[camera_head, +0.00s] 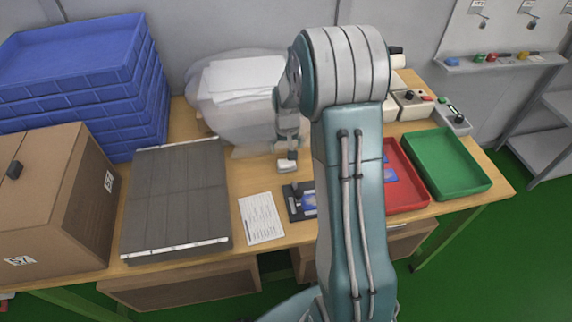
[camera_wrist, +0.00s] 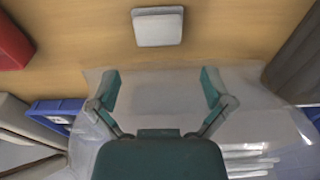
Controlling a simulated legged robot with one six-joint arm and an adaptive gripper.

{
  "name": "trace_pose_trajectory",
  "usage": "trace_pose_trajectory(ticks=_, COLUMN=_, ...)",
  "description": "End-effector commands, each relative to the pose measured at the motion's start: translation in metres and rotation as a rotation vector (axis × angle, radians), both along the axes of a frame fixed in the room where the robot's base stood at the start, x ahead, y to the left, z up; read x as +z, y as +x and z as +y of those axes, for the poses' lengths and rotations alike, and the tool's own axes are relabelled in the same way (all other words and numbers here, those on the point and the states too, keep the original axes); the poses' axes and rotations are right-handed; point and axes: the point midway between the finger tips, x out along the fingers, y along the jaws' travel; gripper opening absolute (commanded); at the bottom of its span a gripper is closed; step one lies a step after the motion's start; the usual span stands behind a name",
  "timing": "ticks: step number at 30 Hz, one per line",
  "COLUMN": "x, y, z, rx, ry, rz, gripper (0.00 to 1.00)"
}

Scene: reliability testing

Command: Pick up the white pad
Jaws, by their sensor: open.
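The white pad (camera_wrist: 157,26) is a small, flat, pale block with rounded corners. It lies on the wooden table at the top of the wrist view, and in the head view (camera_head: 287,167) it sits near the table's middle, just below my gripper (camera_head: 291,148). In the wrist view my gripper (camera_wrist: 161,88) is open, with teal fingers spread wide and nothing between them. The pad lies beyond the fingertips, apart from them, roughly centred across the gap.
A clear plastic bag (camera_head: 225,108) with white sheets lies behind the pad. A grey panel stack (camera_head: 178,195), a paper sheet (camera_head: 261,217) and a dark fixture (camera_head: 296,203) are nearby. Red (camera_head: 408,207) and green (camera_head: 447,165) trays stand right. Bare wood surrounds the pad.

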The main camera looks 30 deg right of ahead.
Motion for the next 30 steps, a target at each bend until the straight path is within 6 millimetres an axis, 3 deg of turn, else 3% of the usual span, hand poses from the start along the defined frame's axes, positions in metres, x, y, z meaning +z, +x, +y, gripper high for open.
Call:
trace_pose_trajectory(ticks=15, x=-0.061, y=0.000, z=-0.002, rx=0.001, ry=0.000, rz=0.001, gripper=1.00)
trace_pose_trajectory(ticks=23, x=-0.064, y=0.001, z=-0.002, rx=0.001, ry=0.000, rz=-0.001, gripper=1.00)
trace_pose_trajectory(ticks=25, x=-0.064, y=0.001, z=-0.002, rx=0.001, ry=0.000, rz=-0.001, gripper=0.78)
trace_pose_trajectory(ticks=27, x=-0.064, y=0.001, z=-0.002, rx=0.001, ry=0.000, rz=-0.001, gripper=0.47)
trace_pose_trajectory(ticks=28, x=-0.064, y=0.001, z=-0.002, rx=0.001, ry=0.000, rz=-0.001, gripper=0.38)
trace_pose_trajectory(ticks=30, x=-0.064, y=0.001, z=-0.002, rx=0.001, ry=0.000, rz=0.000, gripper=0.36)
